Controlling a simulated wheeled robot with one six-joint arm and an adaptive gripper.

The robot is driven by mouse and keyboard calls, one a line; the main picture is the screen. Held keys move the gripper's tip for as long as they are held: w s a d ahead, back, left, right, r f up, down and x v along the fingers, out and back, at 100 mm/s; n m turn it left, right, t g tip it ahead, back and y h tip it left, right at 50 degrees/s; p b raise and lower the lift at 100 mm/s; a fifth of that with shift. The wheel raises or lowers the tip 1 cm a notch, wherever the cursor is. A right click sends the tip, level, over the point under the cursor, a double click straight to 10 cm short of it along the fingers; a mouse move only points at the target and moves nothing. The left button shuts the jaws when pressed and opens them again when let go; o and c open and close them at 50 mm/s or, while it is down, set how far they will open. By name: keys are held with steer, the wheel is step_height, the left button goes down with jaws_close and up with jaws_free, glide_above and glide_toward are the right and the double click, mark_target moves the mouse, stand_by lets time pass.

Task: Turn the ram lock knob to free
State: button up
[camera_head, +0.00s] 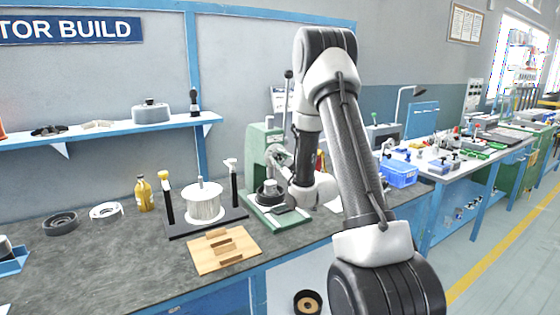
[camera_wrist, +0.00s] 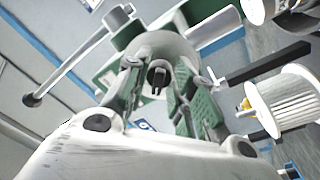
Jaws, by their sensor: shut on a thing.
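The green arbor press (camera_head: 256,146) stands on the bench, partly hidden behind my arm. Its long lever with a dark ball end (camera_head: 288,75) points up; the lever also shows at the left of the wrist view (camera_wrist: 62,72). My gripper (camera_wrist: 158,84) is at the press head, its green-padded fingers either side of a small dark part, which I take to be the ram lock knob (camera_wrist: 158,74). It is shut on this knob. A pale round collar surrounds the dark part. The knob's marking and turn angle cannot be read. In the head view my gripper (camera_head: 279,154) is small beside the press.
A white wire spool (camera_head: 204,203) on a black base with two posts stands left of the press. A blue bin (camera_head: 401,174) sits right of my arm.

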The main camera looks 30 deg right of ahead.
steer(key=shift+f, duration=0.1)
steer(key=o, duration=1)
steer(key=shift+o, duration=0.2)
steer(key=shift+s, duration=0.1)
steer(key=s, duration=0.7)
steer(key=shift+s+d+f, duration=0.15)
steer(key=shift+s+f, duration=0.05)
steer(key=shift+f, duration=0.05)
